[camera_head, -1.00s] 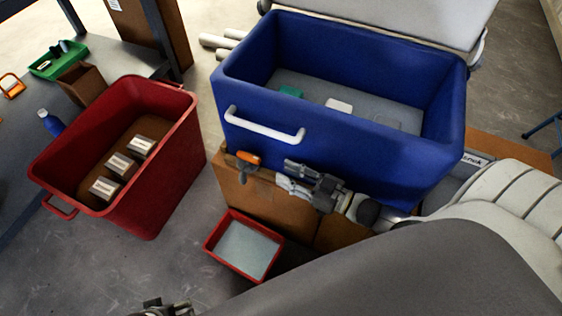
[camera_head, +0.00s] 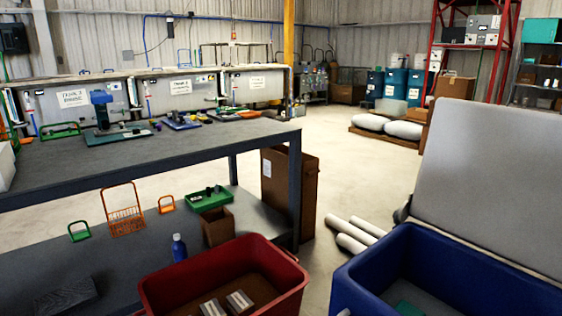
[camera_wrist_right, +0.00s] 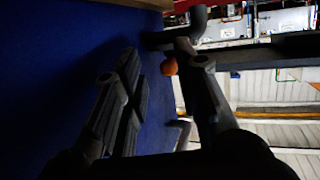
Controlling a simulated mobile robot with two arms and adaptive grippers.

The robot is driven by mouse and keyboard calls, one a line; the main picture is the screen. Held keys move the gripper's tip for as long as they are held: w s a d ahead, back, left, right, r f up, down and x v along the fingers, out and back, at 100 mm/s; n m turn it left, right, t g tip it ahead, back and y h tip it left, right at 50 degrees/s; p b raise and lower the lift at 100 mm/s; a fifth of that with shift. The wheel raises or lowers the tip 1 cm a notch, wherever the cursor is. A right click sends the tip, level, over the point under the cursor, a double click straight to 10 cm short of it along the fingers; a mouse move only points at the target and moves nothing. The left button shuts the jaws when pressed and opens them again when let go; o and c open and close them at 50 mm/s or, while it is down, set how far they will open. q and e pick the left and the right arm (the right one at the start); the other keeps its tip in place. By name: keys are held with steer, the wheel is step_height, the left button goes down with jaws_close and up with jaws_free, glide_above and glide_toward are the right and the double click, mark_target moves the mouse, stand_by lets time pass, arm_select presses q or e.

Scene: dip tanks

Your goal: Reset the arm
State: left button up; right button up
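My right gripper (camera_wrist_right: 152,62) shows in the right wrist view, with its two dark fingers spread apart and nothing held between them. A dark blue surface, likely the blue tub's wall, fills the left of that view close beside the fingers. A small orange thing (camera_wrist_right: 169,66) shows near the right finger; whether it touches is unclear. Neither arm shows in the head view now, so my left gripper is hidden.
The blue tub (camera_head: 375,268) with a raised grey lid (camera_head: 497,185) stands at lower right. A red tub (camera_head: 290,275) holding metal blocks is at lower centre. A two-level workbench (camera_head: 200,148) fills the left. Open floor (camera_head: 345,175) lies beyond.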

steer(key=s+r+m+g+h, duration=0.2)
steer(key=s+g+h, duration=0.3)
steer(key=s+g, duration=0.9)
step_height(320, 180, down, 19)
steer(key=s+t+p, duration=0.2)
steer(key=s+p, duration=0.1)
steer(key=p, duration=0.2)
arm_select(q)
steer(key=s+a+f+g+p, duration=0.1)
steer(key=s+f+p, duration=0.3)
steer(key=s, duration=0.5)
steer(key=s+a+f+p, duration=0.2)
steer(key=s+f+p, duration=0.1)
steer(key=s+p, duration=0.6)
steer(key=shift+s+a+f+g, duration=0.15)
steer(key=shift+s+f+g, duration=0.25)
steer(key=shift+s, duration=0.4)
arm_select(e)
steer(key=s+d+f, duration=0.1)
steer(key=s+f, duration=0.1)
steer(key=s, duration=0.7)
steer(key=s+d+f+g, duration=0.1)
steer(key=s+f, duration=0.1)
steer(key=s, duration=0.6)
steer(key=shift+s+d+f, duration=0.35)
steer(key=shift+d, duration=0.05)
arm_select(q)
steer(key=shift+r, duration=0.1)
